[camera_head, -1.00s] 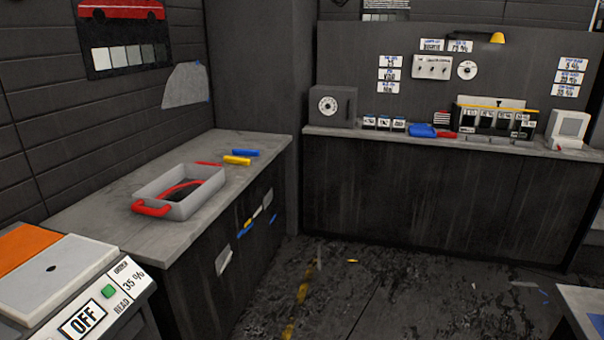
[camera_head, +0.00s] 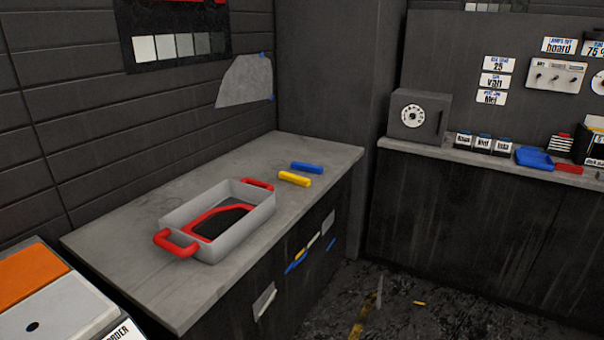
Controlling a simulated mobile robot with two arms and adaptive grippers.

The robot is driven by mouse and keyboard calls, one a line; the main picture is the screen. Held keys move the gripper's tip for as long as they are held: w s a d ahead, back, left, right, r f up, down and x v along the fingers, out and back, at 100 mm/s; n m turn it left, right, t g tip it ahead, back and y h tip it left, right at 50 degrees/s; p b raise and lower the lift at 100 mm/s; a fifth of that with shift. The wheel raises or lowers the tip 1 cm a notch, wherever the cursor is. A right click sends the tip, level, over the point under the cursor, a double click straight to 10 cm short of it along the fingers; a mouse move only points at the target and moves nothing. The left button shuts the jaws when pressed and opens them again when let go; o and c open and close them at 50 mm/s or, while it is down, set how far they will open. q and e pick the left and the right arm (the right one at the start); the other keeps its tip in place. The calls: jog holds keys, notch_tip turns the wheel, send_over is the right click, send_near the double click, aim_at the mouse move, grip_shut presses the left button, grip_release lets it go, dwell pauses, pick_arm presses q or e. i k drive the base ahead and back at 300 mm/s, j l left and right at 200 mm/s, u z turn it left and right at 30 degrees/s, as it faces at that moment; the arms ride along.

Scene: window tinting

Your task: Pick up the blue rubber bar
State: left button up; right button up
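The blue rubber bar (camera_head: 306,168) lies flat on the grey worktop (camera_head: 130,246), near its far right end. A yellow bar (camera_head: 294,179) lies just in front of it, apart from it by a small gap. Neither of my grippers shows in the head view, so their position relative to the bar is hidden.
A grey tray (camera_head: 241,239) with red handles stands on the worktop, left of the bars, holding a dark red-edged piece. An orange-and-white machine (camera_head: 70,312) is at the lower left. A second counter (camera_head: 470,166) with a safe (camera_head: 418,117) is at the right.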

aim_at(297, 165)
jog(key=i+l+u, duration=0.1)
jog(key=i+l, duration=0.55)
jog(key=i, duration=0.15)
